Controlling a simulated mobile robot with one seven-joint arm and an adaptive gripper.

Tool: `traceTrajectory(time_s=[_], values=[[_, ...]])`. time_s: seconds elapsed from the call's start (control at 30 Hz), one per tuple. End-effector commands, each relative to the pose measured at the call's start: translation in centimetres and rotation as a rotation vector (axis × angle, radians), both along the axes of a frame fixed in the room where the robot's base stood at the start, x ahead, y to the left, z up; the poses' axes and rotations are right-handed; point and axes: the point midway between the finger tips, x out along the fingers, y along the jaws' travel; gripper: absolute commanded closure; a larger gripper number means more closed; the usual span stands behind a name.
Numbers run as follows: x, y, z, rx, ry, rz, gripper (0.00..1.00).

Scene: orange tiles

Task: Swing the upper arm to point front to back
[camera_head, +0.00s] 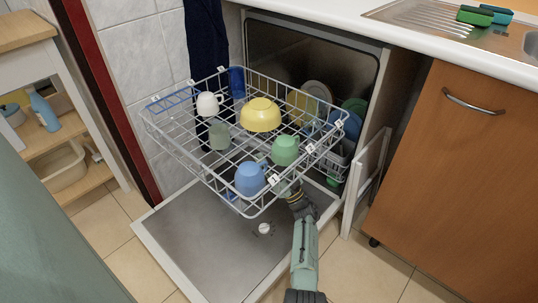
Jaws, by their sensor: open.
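The dishwasher is open, with its upper rack (165,148) pulled out over the lowered door (190,245). My gripper (284,186) is open and reaches up from below at the rack's front right corner, close to the wire edge. Its fingertips are partly hidden by the rack wires and the blue cup, and I cannot tell whether they touch anything. The upper arm under the rack cannot be made out clearly; wires and dishes hide that area, so its direction cannot be told.
The rack holds a yellow bowl (260,115), white cup (209,104), green cup (285,150), blue cup (250,178) and grey-green glass (219,134). A lower rack with plates sits inside. The wooden cabinet (460,165) stands right, a shelf cart (85,150) left.

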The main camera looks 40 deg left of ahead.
Motion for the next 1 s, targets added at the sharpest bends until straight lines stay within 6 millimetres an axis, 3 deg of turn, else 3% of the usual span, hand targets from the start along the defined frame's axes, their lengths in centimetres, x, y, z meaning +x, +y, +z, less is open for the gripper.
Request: traceTrajectory(time_s=[0.07,0.77,1.0], values=[[0.0,-0.01,-0.01,0.0,0.0,0.0,0.53],[0.0,-0.03,-0.03,0.0,0.0,0.0,0.99],[-0.01,-0.03,-0.04,0.0,0.0,0.0,1.0]])
